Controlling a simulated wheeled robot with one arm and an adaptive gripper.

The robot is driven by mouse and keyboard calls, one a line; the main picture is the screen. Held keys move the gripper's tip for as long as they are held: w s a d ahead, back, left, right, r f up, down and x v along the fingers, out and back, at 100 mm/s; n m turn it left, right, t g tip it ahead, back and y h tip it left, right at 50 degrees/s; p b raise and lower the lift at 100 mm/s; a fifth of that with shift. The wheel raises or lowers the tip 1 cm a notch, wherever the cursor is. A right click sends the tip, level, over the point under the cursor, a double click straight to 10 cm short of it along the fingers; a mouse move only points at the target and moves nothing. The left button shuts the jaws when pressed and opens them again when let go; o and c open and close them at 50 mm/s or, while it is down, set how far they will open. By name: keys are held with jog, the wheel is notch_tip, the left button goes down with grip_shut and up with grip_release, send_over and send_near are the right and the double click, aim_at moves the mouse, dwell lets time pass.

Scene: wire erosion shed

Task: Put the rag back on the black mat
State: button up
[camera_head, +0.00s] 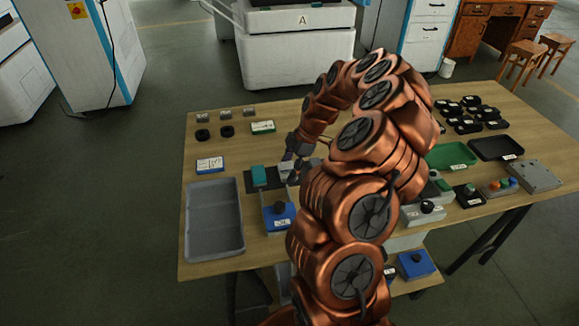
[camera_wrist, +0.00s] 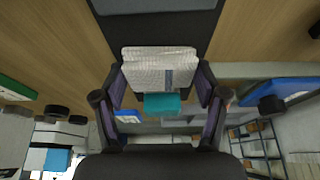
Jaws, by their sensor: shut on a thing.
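The rag (camera_wrist: 160,68) is a white, textured folded cloth between the two fingers of my gripper (camera_wrist: 158,100) in the wrist view. My gripper is shut on it. In the head view my gripper (camera_head: 290,168) is at the right part of the black mat (camera_head: 250,186), and a pale bit of the rag (camera_head: 284,165) shows there. The mat also shows behind the rag in the wrist view (camera_wrist: 125,30). I cannot tell whether the rag touches the mat. A teal block (camera_head: 259,175) stands on the mat, left of my gripper. A teal piece (camera_wrist: 161,104) shows beside the rag's edge.
A grey tray (camera_head: 213,248) lies left of the mat. A blue-based box (camera_head: 278,218) stands in front of it, and a blue-and-white box (camera_head: 210,164) behind left. Small parts stand in rows at the back left. My arm hides the table's middle.

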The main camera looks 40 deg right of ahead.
jog(key=shift+f, duration=0.2)
jog(key=o, duration=1.2)
jog(key=shift+r, duration=0.1)
jog(key=shift+r, duration=0.15)
jog(key=b+v, duration=0.2)
jog(key=v, duration=1)
